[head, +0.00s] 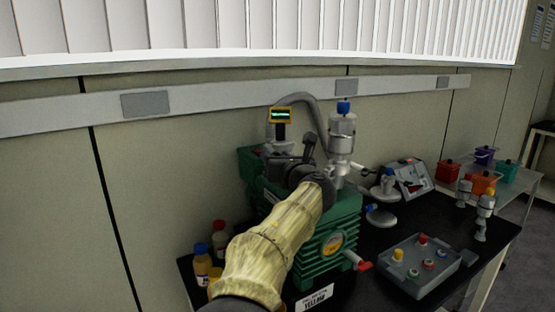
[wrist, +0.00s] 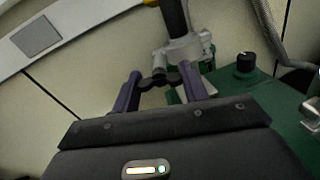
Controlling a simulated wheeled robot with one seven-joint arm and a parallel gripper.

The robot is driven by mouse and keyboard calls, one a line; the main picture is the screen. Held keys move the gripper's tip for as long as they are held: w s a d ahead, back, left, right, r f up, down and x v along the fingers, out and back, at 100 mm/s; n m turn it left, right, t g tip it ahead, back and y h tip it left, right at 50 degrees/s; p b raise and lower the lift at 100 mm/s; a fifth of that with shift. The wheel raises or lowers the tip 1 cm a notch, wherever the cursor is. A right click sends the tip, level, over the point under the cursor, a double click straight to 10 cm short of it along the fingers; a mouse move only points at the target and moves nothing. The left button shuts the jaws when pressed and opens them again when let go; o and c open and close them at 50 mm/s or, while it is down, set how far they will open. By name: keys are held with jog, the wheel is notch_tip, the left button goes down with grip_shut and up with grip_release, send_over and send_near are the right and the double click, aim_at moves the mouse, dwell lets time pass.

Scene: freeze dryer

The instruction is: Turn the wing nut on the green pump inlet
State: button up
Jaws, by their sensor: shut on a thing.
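The green pump (head: 342,215) stands on the black bench, with my arm reaching across its front. My gripper (wrist: 160,76) shows in the wrist view with one purple finger on each side of a small black wing nut (wrist: 158,81). The fingers are shut on the wing nut, in front of the grey metal inlet fitting (wrist: 184,50). In the head view my gripper is above the pump's top, and my wrist and hand hide the wing nut there. Part of the pump's green top (wrist: 250,92) shows on the right in the wrist view.
A black knob (wrist: 245,62) and a grey hose (wrist: 268,30) are right of the fitting. A metal trap with a blue cap (head: 344,107) rises right of my gripper. Bottles (head: 203,262) stand left of the pump; a grey tray (head: 428,283) lies right. The wall is close behind.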

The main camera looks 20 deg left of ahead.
jog(key=shift+m, duration=1.1)
jog(key=o, duration=1)
jog(key=shift+d, duration=0.1)
jog(key=b+v, duration=0.2)
jog(key=v, duration=1.5)
jog(key=shift+s, duration=0.2)
jog(key=shift+c, duration=0.4)
